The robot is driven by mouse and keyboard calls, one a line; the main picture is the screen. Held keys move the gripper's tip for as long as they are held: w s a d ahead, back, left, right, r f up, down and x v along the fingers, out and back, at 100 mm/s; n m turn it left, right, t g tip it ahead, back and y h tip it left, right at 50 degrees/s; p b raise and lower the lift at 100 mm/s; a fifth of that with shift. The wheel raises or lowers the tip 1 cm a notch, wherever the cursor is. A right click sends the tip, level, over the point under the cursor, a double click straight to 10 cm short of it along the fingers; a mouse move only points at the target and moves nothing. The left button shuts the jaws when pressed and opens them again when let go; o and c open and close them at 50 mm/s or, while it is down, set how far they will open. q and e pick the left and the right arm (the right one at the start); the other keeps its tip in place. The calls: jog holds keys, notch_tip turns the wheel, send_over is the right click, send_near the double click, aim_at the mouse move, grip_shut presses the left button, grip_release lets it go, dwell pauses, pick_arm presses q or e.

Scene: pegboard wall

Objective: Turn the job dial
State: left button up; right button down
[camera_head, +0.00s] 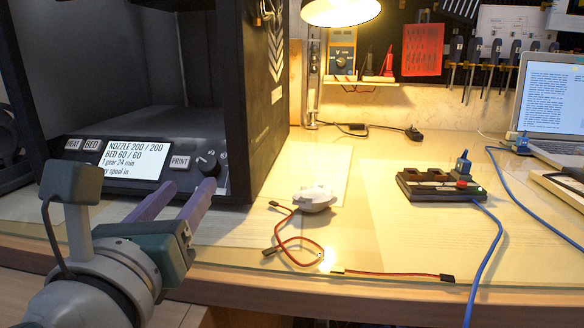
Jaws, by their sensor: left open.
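The job dial (208,163) is a dark round knob with a light mark, at the right end of the 3D printer's front panel. The panel's screen (125,160) reads nozzle 200 / 200, bed 60 / 60 and a job line, partly hidden by my gripper. HEAT, BED and PRINT (180,162) buttons sit beside the screen. My left gripper (180,198) comes in from the lower left, its two purple fingers apart and empty. The right finger's tip lies just below the dial in the picture; I cannot tell whether they touch. My right gripper is not in view.
The dark printer frame (262,90) stands over the panel. A white lumpy object (314,198) and a red-black cable (290,240) lie right of it. A black board (440,186) with a blue cable and a laptop (552,95) stand farther right.

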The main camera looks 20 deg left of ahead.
aim_at(207, 165)
pick_arm(q)
jog(key=x, duration=0.6)
jog(key=shift+w+a, duration=0.2)
jog(key=shift+w, duration=0.15)
grip_shut()
